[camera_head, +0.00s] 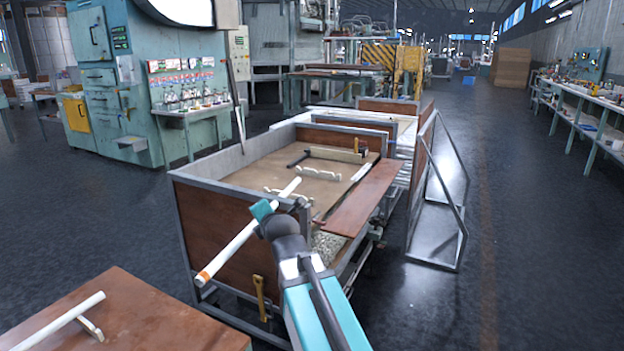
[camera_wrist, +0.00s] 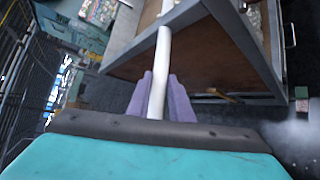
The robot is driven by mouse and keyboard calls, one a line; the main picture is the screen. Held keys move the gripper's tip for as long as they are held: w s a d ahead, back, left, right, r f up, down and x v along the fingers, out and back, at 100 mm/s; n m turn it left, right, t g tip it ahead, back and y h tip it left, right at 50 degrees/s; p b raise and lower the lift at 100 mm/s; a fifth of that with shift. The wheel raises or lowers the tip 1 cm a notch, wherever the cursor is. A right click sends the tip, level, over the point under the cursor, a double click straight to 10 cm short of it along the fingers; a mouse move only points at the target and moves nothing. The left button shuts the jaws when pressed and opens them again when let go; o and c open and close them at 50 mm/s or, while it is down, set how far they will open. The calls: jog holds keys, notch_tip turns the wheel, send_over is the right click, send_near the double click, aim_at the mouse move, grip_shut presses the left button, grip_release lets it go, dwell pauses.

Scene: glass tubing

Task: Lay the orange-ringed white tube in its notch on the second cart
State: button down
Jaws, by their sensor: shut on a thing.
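The white tube (camera_head: 230,251) is held in my gripper (camera_head: 263,210), slanting across the near left side of the cart. Its orange ring (camera_head: 204,276) is at the lower left end, outside the cart. Its upper right end is over the cart bed. In the wrist view the purple fingers of my gripper (camera_wrist: 160,85) are shut on the tube (camera_wrist: 162,65), which points away past the cart frame. The cart (camera_head: 215,222) has brown panels and a grey metal frame. White notched supports (camera_head: 318,173) stand on its bed; nearer ones are partly hidden behind the tube and arm.
A brown board (camera_head: 365,200) lies along the cart's right side. A hammer-like tool (camera_head: 298,159) and a long bar (camera_head: 338,154) lie at the bed's back. A wooden table (camera_head: 150,318) with another white tube (camera_head: 58,320) is at the lower left. A metal frame (camera_head: 437,250) stands right.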

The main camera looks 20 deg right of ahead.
jog(key=shift+r, duration=0.15)
notch_tip(320, 180, up, 33)
jog(key=p, duration=3.3)
jog(key=shift+a, duration=0.1)
